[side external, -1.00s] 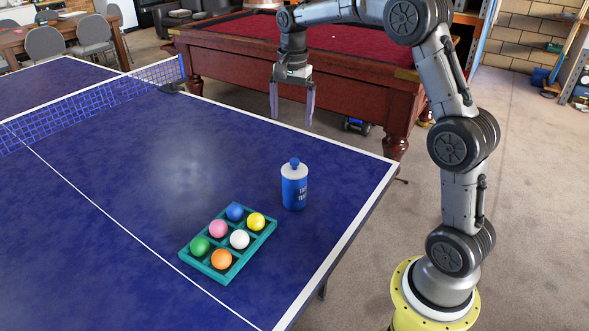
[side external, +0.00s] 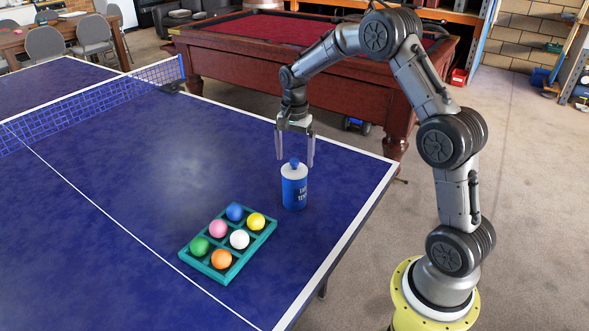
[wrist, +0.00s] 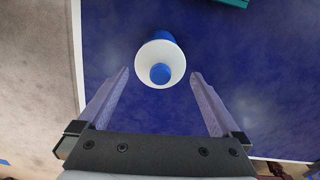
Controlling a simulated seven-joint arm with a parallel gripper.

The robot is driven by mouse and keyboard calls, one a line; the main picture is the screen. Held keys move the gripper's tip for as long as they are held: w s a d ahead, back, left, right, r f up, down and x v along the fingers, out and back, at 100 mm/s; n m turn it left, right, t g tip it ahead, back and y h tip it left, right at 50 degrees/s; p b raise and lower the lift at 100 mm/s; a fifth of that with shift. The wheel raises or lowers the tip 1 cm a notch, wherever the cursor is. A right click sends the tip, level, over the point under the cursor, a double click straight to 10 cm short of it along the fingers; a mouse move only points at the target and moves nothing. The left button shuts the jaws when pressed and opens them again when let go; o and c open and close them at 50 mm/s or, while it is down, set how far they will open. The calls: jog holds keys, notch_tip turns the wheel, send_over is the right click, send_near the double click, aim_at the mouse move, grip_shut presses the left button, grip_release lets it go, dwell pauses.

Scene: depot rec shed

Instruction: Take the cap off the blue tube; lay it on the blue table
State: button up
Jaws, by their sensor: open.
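The blue tube (side external: 294,193) stands upright on the blue table (side external: 110,150), near its right edge. It has a white top and a round blue cap (side external: 295,162) on it.
A teal tray (side external: 212,277) with several coloured balls lies left of the tube; its edge also shows in the wrist view (wrist: 232,3). The net (side external: 100,105) crosses the table farther back. Bare table surrounds the tube. A pool table (side external: 240,75) stands behind.

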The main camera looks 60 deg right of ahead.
jog(key=shift+f, duration=1.35)
jog(key=c, duration=1)
jog(key=shift+r, duration=0.1)
